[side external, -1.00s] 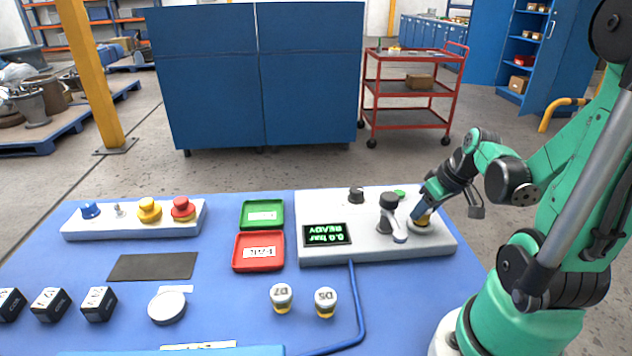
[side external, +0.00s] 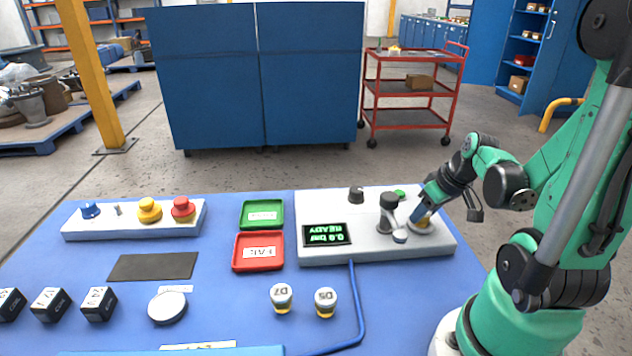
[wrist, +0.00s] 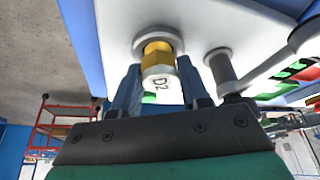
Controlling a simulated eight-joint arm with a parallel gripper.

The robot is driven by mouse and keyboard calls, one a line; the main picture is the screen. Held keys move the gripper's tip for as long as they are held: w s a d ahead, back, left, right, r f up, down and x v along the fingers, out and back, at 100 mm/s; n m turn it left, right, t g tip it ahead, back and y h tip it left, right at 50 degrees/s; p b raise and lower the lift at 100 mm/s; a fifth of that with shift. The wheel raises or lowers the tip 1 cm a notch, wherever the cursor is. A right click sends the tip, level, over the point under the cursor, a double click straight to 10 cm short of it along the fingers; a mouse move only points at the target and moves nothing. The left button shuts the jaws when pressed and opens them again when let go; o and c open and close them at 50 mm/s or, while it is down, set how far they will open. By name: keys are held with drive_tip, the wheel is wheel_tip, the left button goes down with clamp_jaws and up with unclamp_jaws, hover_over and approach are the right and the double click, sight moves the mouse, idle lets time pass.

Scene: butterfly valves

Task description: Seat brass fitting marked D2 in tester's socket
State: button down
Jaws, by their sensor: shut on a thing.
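The brass fitting marked D2 (wrist: 157,62) shows in the wrist view, with a brass-coloured band and a white cap bearing the label. Its brass end is at the round socket (wrist: 160,43) of the white tester (side external: 350,254); how deep it sits cannot be told. My gripper (side external: 421,216) has its blue fingers on either side of the fitting, shut on it, at the tester's right end. In the side view the fingers mostly hide the fitting. A dark clamp post with a grey lever (side external: 389,215) stands just left of the socket.
The tester display (side external: 327,234) reads READY and 0.0 bar. Fittings D7 (side external: 281,297) and D5 (side external: 325,302) stand on the blue table in front. A green tray (side external: 262,226) and a red tray (side external: 236,252) lie left of the tester. A blue hose runs from its front.

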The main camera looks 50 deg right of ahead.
drive_tip(key=shift+f, duration=0.1)
unclamp_jaws()
idle(0.5)
drive_tip(key=shift+r, duration=3.75)
drive_tip(key=w+a+r+n+t, duration=0.1)
drive_tip(key=w+a, duration=0.3)
drive_tip(key=a, duration=0.5)
drive_tip(key=w+a+r+n+t+y, duration=0.1)
drive_tip(key=w+a+n, duration=0.2)
drive_tip(key=a, duration=0.6)
drive_tip(key=shift+w+a+t+y, duration=0.3)
drive_tip(key=shift+w+t, duration=0.1)
drive_tip(key=shift+w, duration=0.2)
